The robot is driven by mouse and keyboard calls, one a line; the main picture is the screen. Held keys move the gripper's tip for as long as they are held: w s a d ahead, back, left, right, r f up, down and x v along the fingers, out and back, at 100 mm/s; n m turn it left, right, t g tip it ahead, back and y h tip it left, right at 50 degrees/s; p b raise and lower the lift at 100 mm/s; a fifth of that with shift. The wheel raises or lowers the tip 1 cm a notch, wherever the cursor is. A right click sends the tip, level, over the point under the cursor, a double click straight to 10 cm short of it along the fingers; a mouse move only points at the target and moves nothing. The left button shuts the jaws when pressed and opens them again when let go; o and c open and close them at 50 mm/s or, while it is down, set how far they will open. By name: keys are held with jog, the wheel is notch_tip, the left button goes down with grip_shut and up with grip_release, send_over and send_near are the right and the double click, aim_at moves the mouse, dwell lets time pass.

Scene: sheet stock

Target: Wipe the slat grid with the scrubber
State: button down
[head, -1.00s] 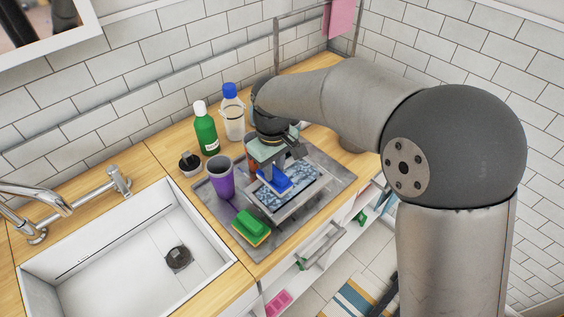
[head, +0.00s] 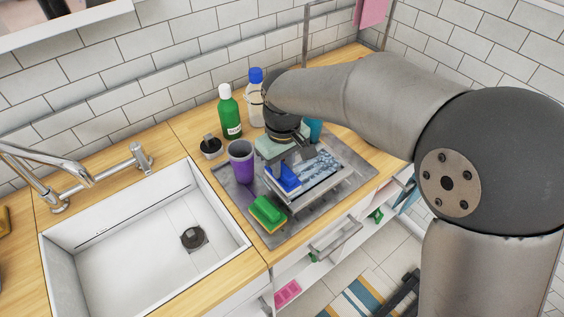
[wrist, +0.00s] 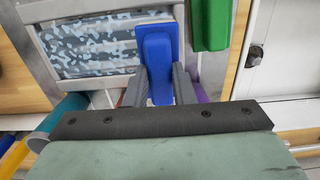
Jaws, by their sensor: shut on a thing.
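The slat grid (head: 318,172) is a grey metal frame around a mottled blue-and-white surface, lying on a grey mat. It also shows in the wrist view (wrist: 88,45). The blue scrubber (head: 284,178) is at the grid's left end, close to the sponge side. In the wrist view the scrubber (wrist: 157,50) overlaps the grid's right edge. My gripper (wrist: 158,86) is shut on the scrubber's handle, with a finger on each side. In the head view my gripper (head: 290,158) is above the grid. The scrubber's underside is hidden, so contact is unclear.
A green-and-yellow sponge (head: 268,212) lies left of the grid on the grey mat (head: 231,185). A purple cup (head: 241,162) stands close behind. A green bottle (head: 229,113) and a blue-capped bottle (head: 256,98) stand near the wall. The white sink (head: 140,250) is at left.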

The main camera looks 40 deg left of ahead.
jog(key=shift+s+d, duration=0.25)
jog(key=shift+d, duration=0.8)
jog(key=shift+w, duration=0.1)
jog(key=shift+w+d+p, duration=0.4)
jog(key=shift+w+d, duration=0.1)
jog(key=shift+w, duration=1.6)
jog(key=shift+w+d+p, duration=0.45)
jog(key=shift+w+d, duration=0.1)
jog(key=shift+w, duration=1.6)
jog(key=shift+w+d+p, duration=0.4)
jog(key=shift+w+d, duration=0.1)
jog(key=shift+w, duration=1.6)
jog(key=shift+s+d+b, duration=0.2)
jog(key=shift+d+b, duration=0.05)
jog(key=shift+d, duration=0.4)
jog(key=shift+s+d+b, duration=0.15)
jog(key=shift+d+b, duration=0.05)
jog(key=shift+d, duration=0.4)
